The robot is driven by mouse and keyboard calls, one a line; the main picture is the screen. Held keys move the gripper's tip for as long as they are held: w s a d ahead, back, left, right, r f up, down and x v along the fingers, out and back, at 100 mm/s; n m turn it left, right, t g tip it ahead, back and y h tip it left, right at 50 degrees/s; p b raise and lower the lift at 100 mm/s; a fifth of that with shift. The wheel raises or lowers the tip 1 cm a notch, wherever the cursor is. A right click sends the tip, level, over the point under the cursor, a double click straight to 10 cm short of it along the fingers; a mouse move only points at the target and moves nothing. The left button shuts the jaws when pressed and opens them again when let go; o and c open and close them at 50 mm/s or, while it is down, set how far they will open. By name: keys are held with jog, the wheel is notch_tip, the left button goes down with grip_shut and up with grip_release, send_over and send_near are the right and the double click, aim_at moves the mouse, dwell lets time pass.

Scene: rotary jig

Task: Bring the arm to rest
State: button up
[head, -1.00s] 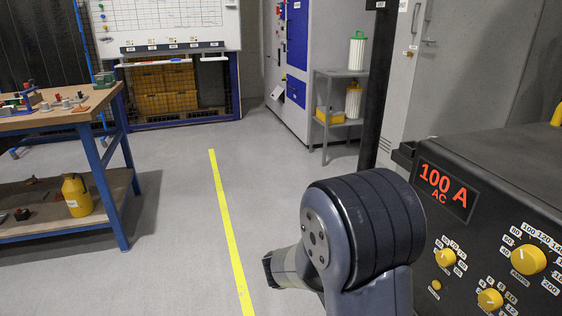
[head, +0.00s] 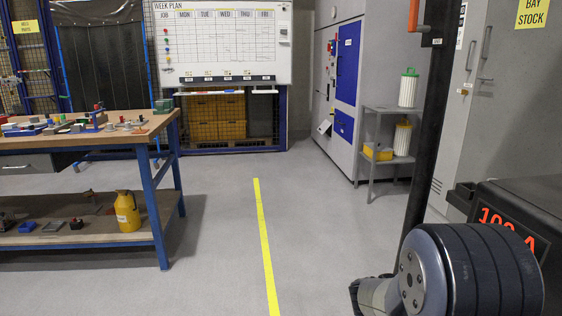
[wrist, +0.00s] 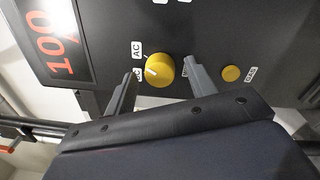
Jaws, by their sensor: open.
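My gripper (wrist: 160,92) shows in the wrist view with its two fingers apart and nothing between them. A yellow AC/DC selector knob (wrist: 159,70) on a dark machine panel lies beyond the gap between the fingers. I cannot tell whether either finger touches the panel. In the head view my arm's rounded joint fills the lower right, and my gripper is not clearly seen there. The dark machine (head: 520,195) with its red display is partly hidden behind my arm.
A workbench (head: 160,205) with loose parts and a yellow bottle (head: 127,212) stands at left. A black post (head: 430,130) and grey shelf (head: 385,108) stand at right. The floor around the yellow line (head: 262,235) is clear.

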jog(key=shift+a, duration=0.1)
jog(key=s+a+p, duration=0.2)
jog(key=a, duration=0.9)
jog(key=w+d+b, duration=0.2)
jog(key=d, duration=0.9)
jog(key=s+a+n+p, duration=0.1)
jog(key=a+n+p, duration=0.5)
jog(key=n+p, duration=0.6)
jog(key=shift+s+a+y+p, duration=0.2)
jog(key=shift+y+p, duration=0.2)
jog(key=shift+p, duration=2.45)
